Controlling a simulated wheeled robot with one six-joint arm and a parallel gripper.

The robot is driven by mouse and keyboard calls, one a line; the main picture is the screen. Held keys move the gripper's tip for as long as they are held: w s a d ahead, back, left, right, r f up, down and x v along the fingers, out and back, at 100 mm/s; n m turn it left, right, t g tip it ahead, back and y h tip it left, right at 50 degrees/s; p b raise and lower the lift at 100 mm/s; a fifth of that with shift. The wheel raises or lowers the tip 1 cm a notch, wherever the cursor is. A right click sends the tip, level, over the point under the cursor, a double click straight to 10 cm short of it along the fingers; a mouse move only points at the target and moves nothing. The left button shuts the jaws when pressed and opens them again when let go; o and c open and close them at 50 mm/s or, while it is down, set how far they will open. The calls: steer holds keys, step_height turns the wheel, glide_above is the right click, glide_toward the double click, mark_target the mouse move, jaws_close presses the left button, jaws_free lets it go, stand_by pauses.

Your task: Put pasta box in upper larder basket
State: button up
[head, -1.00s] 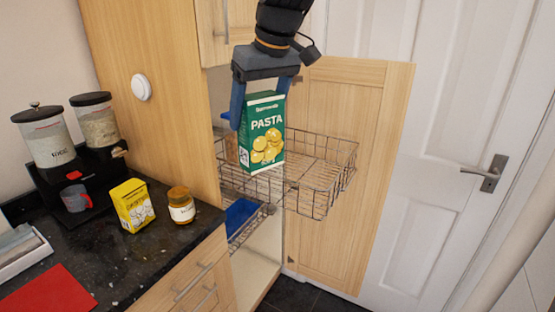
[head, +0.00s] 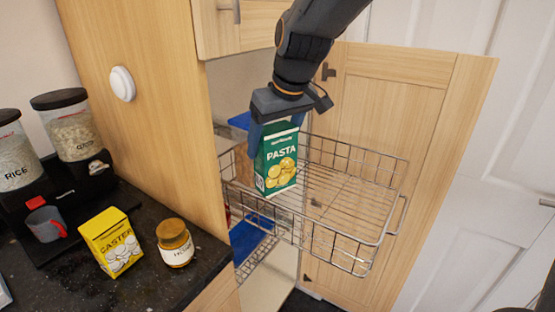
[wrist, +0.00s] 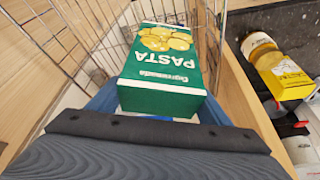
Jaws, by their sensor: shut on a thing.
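The green pasta box (head: 277,163) is upright, with its label facing the head camera. My gripper (head: 276,130) is shut on its upper part from above. In the wrist view the box (wrist: 165,75) lies between the blue fingers of my gripper (wrist: 160,112). The upper larder basket (head: 345,200) is a wire basket pulled out of the tall wooden cabinet. The box is at the basket's left part, within its wire rim in the head view. I cannot tell whether its bottom touches the basket floor.
The open cabinet door (head: 400,120) stands behind the basket. A lower shelf with a blue item (head: 250,240) is below. On the dark counter at left are a yellow caster box (head: 112,243), a honey jar (head: 175,243) and a rice container (head: 16,155). The basket's right part is empty.

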mark_target(281, 131)
steer(key=shift+f+p, duration=0.4)
steer(key=shift+f, duration=2)
steer(key=o, duration=1.5)
steer(key=shift+s+r, duration=0.1)
steer(key=shift+r, duration=0.45)
steer(key=b+v, duration=0.2)
steer(key=v, duration=0.9)
steer(key=shift+s+d, duration=0.1)
steer(key=shift+r, duration=0.1)
